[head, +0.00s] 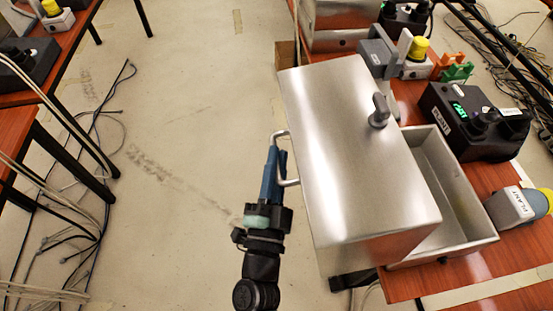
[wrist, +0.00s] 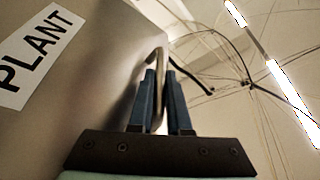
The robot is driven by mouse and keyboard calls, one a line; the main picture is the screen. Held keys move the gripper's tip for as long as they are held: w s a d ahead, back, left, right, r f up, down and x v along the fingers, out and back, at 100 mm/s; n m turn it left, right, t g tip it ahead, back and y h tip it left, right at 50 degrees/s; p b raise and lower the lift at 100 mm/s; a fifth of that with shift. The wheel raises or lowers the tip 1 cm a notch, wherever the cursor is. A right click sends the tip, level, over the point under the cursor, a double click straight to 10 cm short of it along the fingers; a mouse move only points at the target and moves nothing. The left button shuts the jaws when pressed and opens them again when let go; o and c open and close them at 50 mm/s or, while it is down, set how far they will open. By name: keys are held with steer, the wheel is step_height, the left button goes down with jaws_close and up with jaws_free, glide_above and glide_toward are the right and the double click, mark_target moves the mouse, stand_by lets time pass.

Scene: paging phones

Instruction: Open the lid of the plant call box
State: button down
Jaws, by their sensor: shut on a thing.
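The plant call box is a brushed-metal box at the right in the head view. Its lid (head: 350,160) stands open, swung out to the left of the shallow lower box (head: 486,232), whose inside shows. A grey latch-like knob (head: 379,112) sits on the lid. A wire handle (head: 283,137) sticks out from the lid's left side. My gripper (head: 272,165) is shut on this handle. In the wrist view, the blue fingers (wrist: 161,95) stand on both sides of the handle (wrist: 162,62), beside the lid's face with a "PLANT" label (wrist: 38,45).
Another metal box (head: 340,15) stands behind. Floor to the left is open; cables (head: 75,200) lie further left.

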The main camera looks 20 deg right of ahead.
mark_target(306, 141)
steer(key=d+r+m+p, duration=0.1)
steer(key=d+r+p, duration=0.1)
steer(key=r+p, duration=0.1)
steer(key=s+d+r+m+g+p, duration=0.1)
steer(key=d+r+p, duration=0.1)
steer(key=shift+s+d+r+m+h, duration=0.1)
steer(key=shift+m+h, duration=0.2)
steer(key=shift+s+d+r, duration=0.1)
steer(key=shift+d, duration=0.2)
steer(key=c, duration=0.9)
jaws_free()
steer(key=shift+a, duration=0.1)
steer(key=shift+o, duration=0.2)
steer(key=shift+f, duration=0.2)
steer(key=shift+s+a+f, duration=0.1)
steer(key=shift+s+f, duration=0.15)
steer(key=shift+s, duration=0.05)
steer(key=b+v, duration=0.3)
steer(key=v, duration=0.9)
steer(key=shift+a+r, duration=0.15)
steer(key=shift+r, duration=0.15)
